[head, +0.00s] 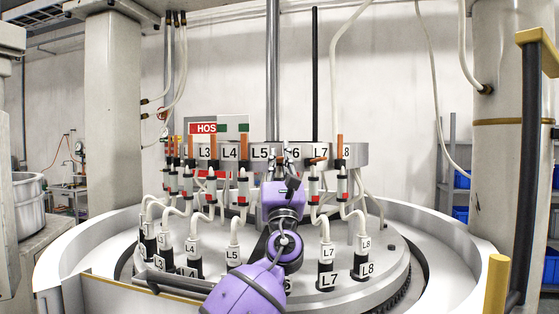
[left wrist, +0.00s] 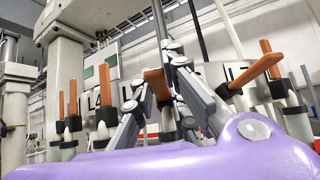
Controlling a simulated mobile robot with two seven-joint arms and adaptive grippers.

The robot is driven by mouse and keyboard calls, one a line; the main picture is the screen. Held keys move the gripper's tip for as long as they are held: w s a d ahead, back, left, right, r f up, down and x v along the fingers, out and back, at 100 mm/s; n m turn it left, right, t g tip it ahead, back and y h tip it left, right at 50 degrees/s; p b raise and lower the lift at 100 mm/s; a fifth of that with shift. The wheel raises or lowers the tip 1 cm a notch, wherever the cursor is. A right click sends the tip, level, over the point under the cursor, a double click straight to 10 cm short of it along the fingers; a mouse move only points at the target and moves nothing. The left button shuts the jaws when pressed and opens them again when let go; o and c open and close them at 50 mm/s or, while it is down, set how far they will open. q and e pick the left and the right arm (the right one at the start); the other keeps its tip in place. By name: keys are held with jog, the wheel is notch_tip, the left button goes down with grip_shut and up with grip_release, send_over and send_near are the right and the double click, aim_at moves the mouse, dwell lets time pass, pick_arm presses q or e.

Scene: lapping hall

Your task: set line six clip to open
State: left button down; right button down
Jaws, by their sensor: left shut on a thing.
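My left gripper (head: 281,160) is at the line six place on the metal band, right at the L6 label (head: 294,152), which it partly covers. In the left wrist view, its fingers (left wrist: 156,88) are shut on an orange clip lever (left wrist: 157,83), which leans over rather than standing upright. In the head view my gripper hides this lever and the clip body. The L7 clip's orange lever (head: 316,160) beside it is also swung over toward the horizontal. The L8 lever (head: 340,147) and L5 lever (head: 242,148) stand upright. My right gripper is in neither view.
White hoses run from the clips to black-based labelled fittings such as L7 (head: 327,270) and L5 (head: 234,256) on the round plate. A pale ring wall (head: 440,262) surrounds it. Neighbouring clips stand close on both sides of my gripper. A black post (head: 315,75) rises behind.

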pick_arm(q)
jog(key=shift+r, duration=0.1)
jog(key=g, duration=0.1)
jog(key=r+g, duration=0.1)
jog(key=g, duration=0.1)
jog(key=shift+w+r+h, duration=0.1)
jog(key=shift+w+h, duration=0.05)
jog(key=shift+h, duration=0.15)
jog(key=shift+w+a+r+g, duration=0.1)
jog(key=shift+w+r+g, duration=0.15)
jog(key=shift+g, duration=0.65)
jog(key=shift+w+a+r+g, duration=0.1)
jog(key=shift+w+r+g, duration=0.1)
jog(key=shift+g, duration=0.7)
jog(key=c, duration=1.7)
grip_release()
jog(key=shift+s+d, duration=0.1)
jog(key=v, duration=1.2)
jog(key=shift+r, duration=0.1)
jog(key=shift+c, duration=0.5)
